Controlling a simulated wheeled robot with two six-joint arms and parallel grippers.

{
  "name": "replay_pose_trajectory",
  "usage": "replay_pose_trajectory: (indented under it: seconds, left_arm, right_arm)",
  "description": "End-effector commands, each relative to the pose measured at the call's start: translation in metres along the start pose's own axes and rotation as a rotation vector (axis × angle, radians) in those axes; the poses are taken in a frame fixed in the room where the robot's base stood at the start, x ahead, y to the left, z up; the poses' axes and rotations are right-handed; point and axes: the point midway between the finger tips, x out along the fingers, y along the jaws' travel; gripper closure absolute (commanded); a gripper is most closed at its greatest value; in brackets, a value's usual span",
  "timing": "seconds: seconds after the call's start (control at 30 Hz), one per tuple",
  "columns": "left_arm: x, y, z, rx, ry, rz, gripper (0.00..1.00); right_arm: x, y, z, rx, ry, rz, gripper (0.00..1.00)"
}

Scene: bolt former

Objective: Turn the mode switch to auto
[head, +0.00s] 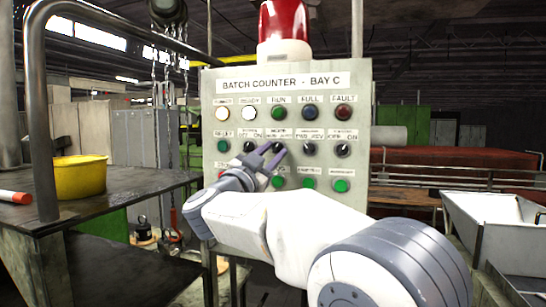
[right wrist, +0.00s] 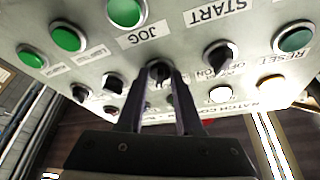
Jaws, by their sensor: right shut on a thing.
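The control panel (head: 360,90), headed "BATCH COUNTER - BAY C", faces me in the head view. The mode switch (head: 277,147) is a black knob in its second row, third from the left, below the green RUN lamp. My right gripper (head: 273,151) reaches it from below, with its fingers on either side of the knob. My left gripper is not in view.
Other black knobs flank the switch, one to its left (head: 249,147) and one to its right (head: 309,149). Green buttons (head: 341,186) line the row below. A red beacon (head: 284,20) tops the panel. A yellow bucket (head: 80,177) stands on the bench at left.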

Motion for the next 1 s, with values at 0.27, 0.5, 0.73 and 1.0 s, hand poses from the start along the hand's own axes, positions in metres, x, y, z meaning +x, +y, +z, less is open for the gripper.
replay_pose_trajectory:
  seconds: [0.27, 0.5, 0.73, 1.0]
  left_arm:
    - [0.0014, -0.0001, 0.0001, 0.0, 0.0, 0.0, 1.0]
    - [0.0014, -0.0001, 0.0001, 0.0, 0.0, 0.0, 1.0]
    - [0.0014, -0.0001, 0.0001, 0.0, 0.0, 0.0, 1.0]
    - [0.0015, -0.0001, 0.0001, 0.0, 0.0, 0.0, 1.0]
  right_arm:
    - [0.0003, -0.0006, -0.001, 0.062, 0.002, 0.026, 1.0]
    - [0.0004, -0.0006, -0.0012, 0.07, 0.002, 0.029, 1.0]
    - [0.0004, -0.0005, -0.0013, 0.069, 0.002, 0.029, 0.54]
    - [0.0003, -0.0006, -0.0008, 0.068, 0.001, 0.028, 0.36]
